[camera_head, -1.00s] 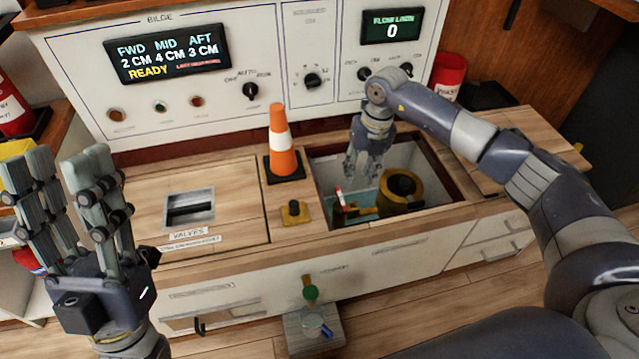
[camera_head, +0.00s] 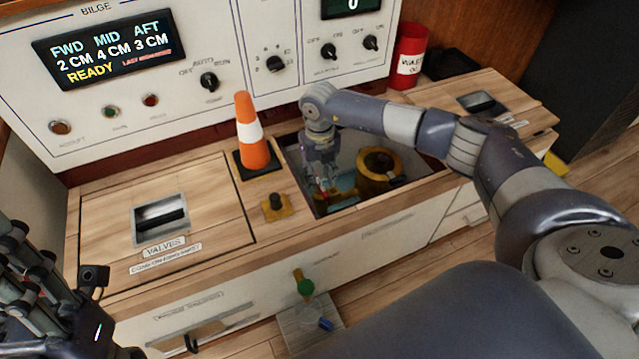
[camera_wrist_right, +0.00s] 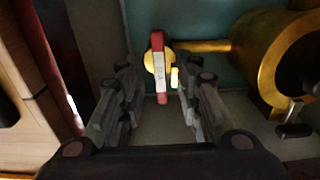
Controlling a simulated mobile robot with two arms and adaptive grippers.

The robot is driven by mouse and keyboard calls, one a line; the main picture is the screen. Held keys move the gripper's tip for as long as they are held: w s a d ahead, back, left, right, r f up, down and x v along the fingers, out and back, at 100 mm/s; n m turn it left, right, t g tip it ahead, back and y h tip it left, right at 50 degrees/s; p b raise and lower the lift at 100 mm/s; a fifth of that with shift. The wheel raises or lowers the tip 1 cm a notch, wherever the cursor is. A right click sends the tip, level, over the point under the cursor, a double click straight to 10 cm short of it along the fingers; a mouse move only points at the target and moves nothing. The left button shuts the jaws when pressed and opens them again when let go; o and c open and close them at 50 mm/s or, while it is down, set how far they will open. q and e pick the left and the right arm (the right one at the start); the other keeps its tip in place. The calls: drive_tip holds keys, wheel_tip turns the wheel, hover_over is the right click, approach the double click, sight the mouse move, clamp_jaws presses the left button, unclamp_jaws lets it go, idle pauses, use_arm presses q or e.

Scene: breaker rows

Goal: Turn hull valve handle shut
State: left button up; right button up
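The valve handle (camera_wrist_right: 158,68), a red lever with a white face, stands upright on a brass fitting in the right wrist view. A brass pipe runs right from it to a round brass body (camera_wrist_right: 272,62). My right gripper (camera_wrist_right: 157,78) is open, its fingers on either side of the handle in that view; contact cannot be told. In the head view my right gripper (camera_head: 322,172) reaches down into the open hatch (camera_head: 377,205) and largely hides the handle. My left gripper (camera_head: 35,280) is at the lower left, partly cut off, away from the hatch.
An orange cone (camera_head: 252,135) stands just left of the hatch, with a small yellow-based knob (camera_head: 276,205) in front of it. A closed VALVES cover (camera_head: 105,220) lies further left. The bilge panel (camera_head: 225,50) rises behind. A red can (camera_head: 408,55) stands at the back right.

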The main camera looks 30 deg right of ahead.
drive_tip(key=shift+f, duration=0.9)
drive_tip(key=shift+c, duration=0.3)
clamp_jaws()
